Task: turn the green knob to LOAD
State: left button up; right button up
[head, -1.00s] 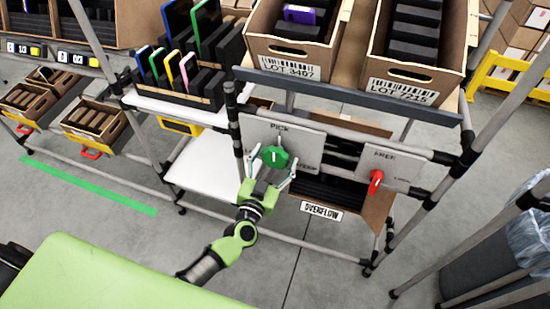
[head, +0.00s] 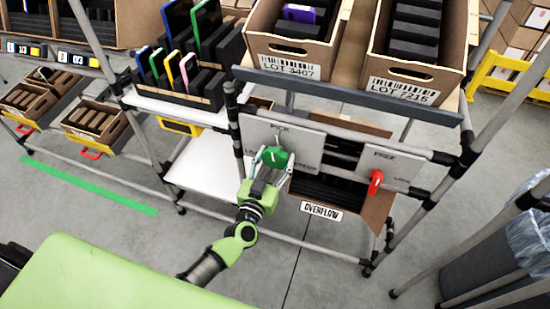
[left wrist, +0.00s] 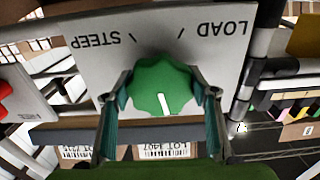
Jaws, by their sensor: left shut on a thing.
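The green knob (head: 276,158) is on a grey panel (head: 310,147) of the tube rack, below the two top cartons. It also shows in the left wrist view (left wrist: 160,82), upside down, with LOAD and STEEP printed beside it. Its white pointer line points up toward PICK in the head view. The LOAD label is on the knob's left side in the head view. My left gripper (head: 270,162) is shut on the knob, one finger on each side. In the left wrist view its fingers (left wrist: 162,105) flank the knob. My right gripper is not in view.
A red knob (head: 376,182) sits on a second panel to the right. Cartons LOT 3407 (head: 291,47) and LOT 7215 (head: 404,89) stand tilted above. A rack bar (head: 345,96) runs between cartons and panels. An OVERFLOW carton (head: 377,212) is below.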

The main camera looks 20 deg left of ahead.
pick_arm(q)
jog(key=n, duration=0.6)
jog(key=shift+d+n, duration=0.1)
jog(key=shift+n, duration=0.2)
jog(key=n+b, duration=0.1)
jog(key=n, duration=0.2)
jog(key=shift+n, duration=0.3)
jog(key=n+b, duration=0.1)
jog(key=n, duration=0.2)
jog(key=shift+d+n, duration=0.1)
jog(key=shift+n, duration=0.2)
jog(key=n+b, duration=0.1)
jog(key=n, duration=0.6)
jog(key=shift+r+b, duration=0.15)
jog(key=shift+b, duration=0.25)
jog(key=n, duration=0.3)
jog(key=shift+n+b, duration=0.4)
jog(key=shift+r+n+b, duration=0.15)
jog(key=shift+n+b, duration=0.15)
jog(key=shift+n, duration=1.3)
jog(key=o, duration=1.1)
